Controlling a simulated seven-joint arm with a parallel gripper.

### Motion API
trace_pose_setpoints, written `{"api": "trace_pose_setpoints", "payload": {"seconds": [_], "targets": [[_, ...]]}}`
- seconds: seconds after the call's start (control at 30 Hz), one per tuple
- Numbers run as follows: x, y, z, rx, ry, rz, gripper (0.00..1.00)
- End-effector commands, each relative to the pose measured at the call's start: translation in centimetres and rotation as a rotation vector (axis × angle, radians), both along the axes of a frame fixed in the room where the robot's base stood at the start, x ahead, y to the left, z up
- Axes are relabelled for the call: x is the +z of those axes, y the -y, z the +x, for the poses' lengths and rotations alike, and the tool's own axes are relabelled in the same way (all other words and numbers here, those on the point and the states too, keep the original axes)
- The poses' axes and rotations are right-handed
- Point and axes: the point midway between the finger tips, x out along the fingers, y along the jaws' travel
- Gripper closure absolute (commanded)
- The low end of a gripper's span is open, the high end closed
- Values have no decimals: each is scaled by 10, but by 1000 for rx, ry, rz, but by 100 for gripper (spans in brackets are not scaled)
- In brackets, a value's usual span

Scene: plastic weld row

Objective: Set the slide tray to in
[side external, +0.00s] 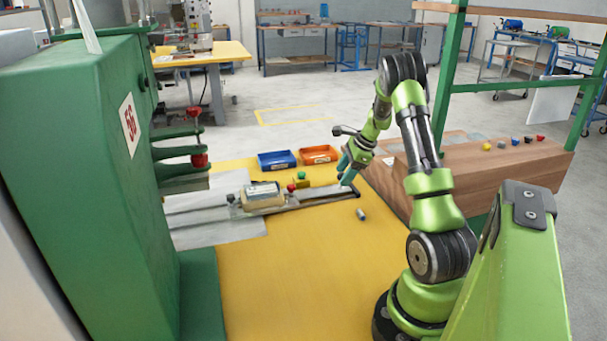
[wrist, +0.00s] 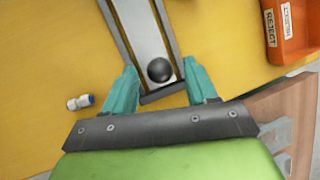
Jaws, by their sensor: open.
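The slide tray (side external: 262,197) lies on a pair of long rails (side external: 320,195) on the yellow table, with a beige block on it, and sits toward the press side. In the wrist view, a black ball knob (wrist: 160,70) stands at the near end of a pale strip (wrist: 140,30) between dark rails, close to the end bar (wrist: 163,94). My gripper (side external: 346,176) is over the rails' right end. In the wrist view, its teal fingers (wrist: 162,80) are open, one on each side of the knob and rail end, apart from the knob.
A green press (side external: 75,180) marked 56 stands at left, its head above the left of the rails. Blue (side external: 277,160) and orange (side external: 320,154) bins stand behind the rails.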

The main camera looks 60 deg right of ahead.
Motion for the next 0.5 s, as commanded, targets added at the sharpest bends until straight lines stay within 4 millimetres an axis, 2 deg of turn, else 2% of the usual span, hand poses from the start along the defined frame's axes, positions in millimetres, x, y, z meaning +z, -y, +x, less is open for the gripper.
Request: {"api": "trace_pose_setpoints", "payload": {"seconds": [0.33,0.5], "targets": [[-3,0,2,1,1,-1,44],[-3,0,2,1,1,-1,70]]}}
